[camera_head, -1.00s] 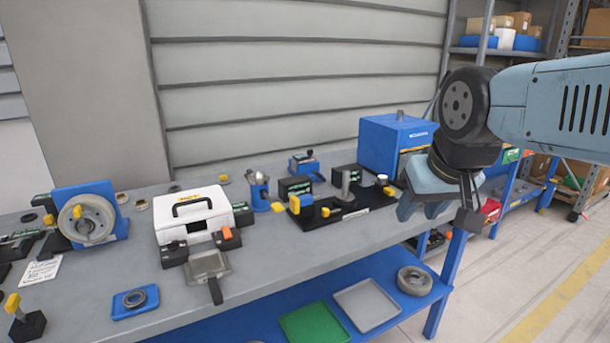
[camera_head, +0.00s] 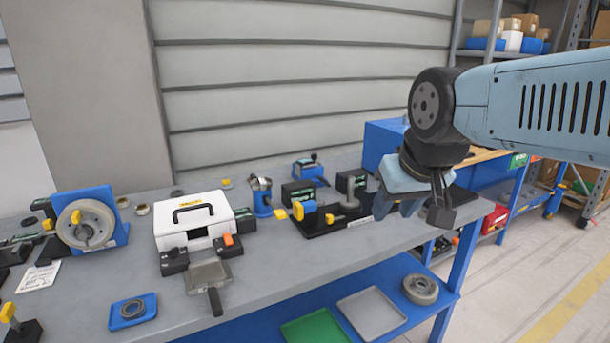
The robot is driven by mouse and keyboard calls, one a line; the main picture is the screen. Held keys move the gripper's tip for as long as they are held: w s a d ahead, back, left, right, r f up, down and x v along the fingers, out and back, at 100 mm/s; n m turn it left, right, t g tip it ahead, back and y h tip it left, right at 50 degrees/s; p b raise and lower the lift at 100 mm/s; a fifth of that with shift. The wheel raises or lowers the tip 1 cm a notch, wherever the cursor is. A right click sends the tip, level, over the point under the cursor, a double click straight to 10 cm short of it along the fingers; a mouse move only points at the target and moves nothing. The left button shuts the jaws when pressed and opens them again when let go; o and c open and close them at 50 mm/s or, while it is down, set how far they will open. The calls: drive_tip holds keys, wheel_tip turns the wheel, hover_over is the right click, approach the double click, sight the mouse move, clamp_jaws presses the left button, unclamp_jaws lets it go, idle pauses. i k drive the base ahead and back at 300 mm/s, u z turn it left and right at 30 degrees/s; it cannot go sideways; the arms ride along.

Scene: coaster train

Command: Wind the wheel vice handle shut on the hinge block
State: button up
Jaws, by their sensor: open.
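My gripper (camera_head: 399,204) is open and empty above the right part of the bench, pointing down, beside the right end of a black fixture base (camera_head: 325,229). At the far left a blue upright plate (camera_head: 118,212) holds a grey wheel (camera_head: 88,224) with a yellow knob. A small blue vice-like device (camera_head: 308,170) with a dark top stands at the back. I cannot tell for sure which piece is the wheel vice or the hinge block.
A white case (camera_head: 196,220) and a grey pan (camera_head: 209,275) with a handle stand left of centre. A blue cup-like holder (camera_head: 261,199) stands behind them. A blue cabinet (camera_head: 378,143) is behind my arm. The bench front (camera_head: 285,270) is mostly clear.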

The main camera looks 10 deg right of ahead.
sight(321, 180)
drive_tip(key=i, duration=0.85)
drive_tip(key=z, duration=0.05)
